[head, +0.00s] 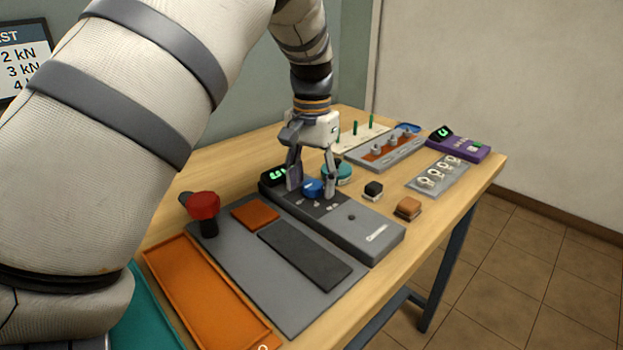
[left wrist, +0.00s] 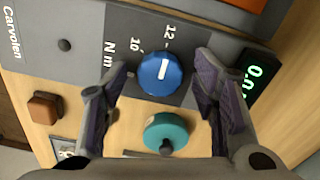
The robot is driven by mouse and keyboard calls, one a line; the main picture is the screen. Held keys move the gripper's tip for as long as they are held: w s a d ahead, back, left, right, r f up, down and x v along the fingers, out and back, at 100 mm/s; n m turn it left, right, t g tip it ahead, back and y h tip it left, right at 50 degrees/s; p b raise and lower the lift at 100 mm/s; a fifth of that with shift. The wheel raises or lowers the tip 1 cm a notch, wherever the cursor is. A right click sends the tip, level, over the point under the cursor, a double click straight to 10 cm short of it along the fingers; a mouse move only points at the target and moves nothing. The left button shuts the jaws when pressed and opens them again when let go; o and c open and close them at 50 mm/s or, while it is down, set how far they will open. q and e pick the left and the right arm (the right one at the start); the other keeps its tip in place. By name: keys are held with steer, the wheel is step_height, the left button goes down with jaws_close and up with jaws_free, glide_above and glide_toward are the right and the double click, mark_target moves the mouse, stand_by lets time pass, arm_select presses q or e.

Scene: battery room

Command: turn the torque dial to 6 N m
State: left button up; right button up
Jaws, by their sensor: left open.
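The torque dial is a round blue knob (head: 313,187) on a long dark grey device (head: 350,222). In the left wrist view the dial (left wrist: 160,74) has a short white mark near its middle, and the labels 10, 12 and N m show beside it. A green-lit display (left wrist: 254,80) reads about 0.0, partly cut off. My left gripper (head: 312,184) points down over the device, open, with one finger on each side of the dial. In the left wrist view gaps show between the fingers and the dial.
A teal round piece (left wrist: 166,133) with a dark knob sits close beside the device.

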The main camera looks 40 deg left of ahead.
arm_select(q)
steer(key=shift+c, duration=0.3)
steer(key=c, duration=1.1)
